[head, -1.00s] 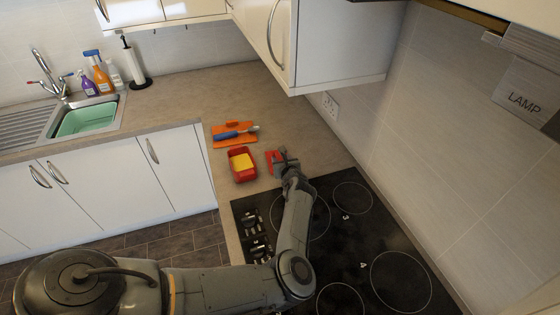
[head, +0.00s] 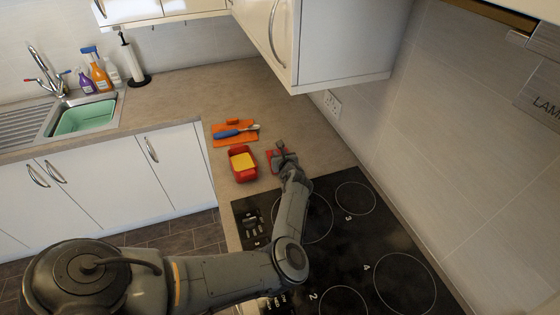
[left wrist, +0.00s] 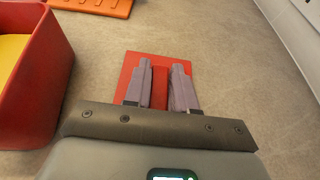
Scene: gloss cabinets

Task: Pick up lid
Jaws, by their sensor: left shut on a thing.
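The red lid (left wrist: 131,68) is a flat square plate with a raised red handle, lying on or just above the worktop; I cannot tell which. My left gripper (left wrist: 159,78) is shut on the lid's handle, one grey finger on each side. In the head view my left gripper (head: 281,153) covers most of the lid (head: 271,154). A red box (head: 242,174) with yellow inside stands open to the left of the lid. It also shows in the left wrist view (left wrist: 48,97). My right gripper is not in view.
An orange board (head: 221,139) with a blue-handled tool (head: 228,133) lies behind the red box. The black hob (head: 340,240) is in front, under my left arm. A wall cabinet (head: 340,50) hangs at the back right. The worktop (head: 200,95) behind is clear.

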